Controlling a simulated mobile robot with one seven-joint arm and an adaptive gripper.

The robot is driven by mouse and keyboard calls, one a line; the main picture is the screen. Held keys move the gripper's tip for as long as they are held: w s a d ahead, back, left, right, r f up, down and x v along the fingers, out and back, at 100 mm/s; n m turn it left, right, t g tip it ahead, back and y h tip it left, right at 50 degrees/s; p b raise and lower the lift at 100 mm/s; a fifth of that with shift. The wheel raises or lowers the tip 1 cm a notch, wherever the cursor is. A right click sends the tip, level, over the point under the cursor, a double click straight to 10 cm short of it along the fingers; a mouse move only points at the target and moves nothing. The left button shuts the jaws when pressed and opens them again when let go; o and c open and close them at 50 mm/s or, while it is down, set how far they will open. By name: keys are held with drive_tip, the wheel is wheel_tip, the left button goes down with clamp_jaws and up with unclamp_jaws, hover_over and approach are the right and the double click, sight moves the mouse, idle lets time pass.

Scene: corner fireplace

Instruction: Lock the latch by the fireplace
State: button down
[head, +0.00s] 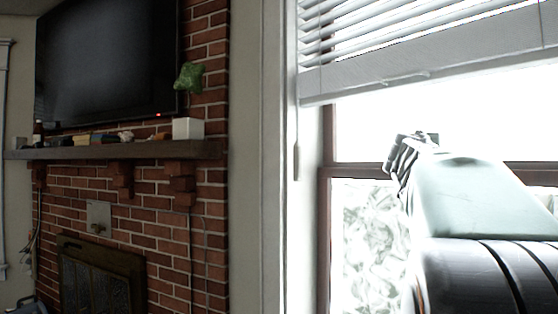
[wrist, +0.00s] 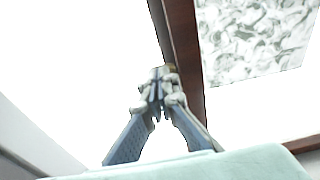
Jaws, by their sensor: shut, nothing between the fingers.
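My gripper (head: 402,158) is raised in front of the bright window at the right of the head view. In the wrist view my gripper (wrist: 160,82) is shut and empty, its fingertips close to the dark brown window rail (wrist: 184,45). A small tan piece (wrist: 172,67) shows at the rail just beyond the fingertips. It may be the latch, but it is mostly hidden and too small to tell its position. I cannot tell whether the fingertips touch it. No latch can be made out in the head view.
The window has a brown frame (head: 325,210) and patterned lower glass. White blinds (head: 430,68) hang above my arm. To the left is the brick fireplace (head: 165,240) with a wooden mantel (head: 120,151), a white planter (head: 188,128) and a television (head: 108,60).

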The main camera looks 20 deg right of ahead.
drive_tip(key=d, duration=0.2)
drive_tip(key=s+d, duration=0.1)
drive_tip(key=d, duration=0.1)
drive_tip(key=shift+p, duration=0.3)
drive_tip(key=shift+s+d+r, duration=0.15)
drive_tip(key=shift+s, duration=0.05)
idle(0.6)
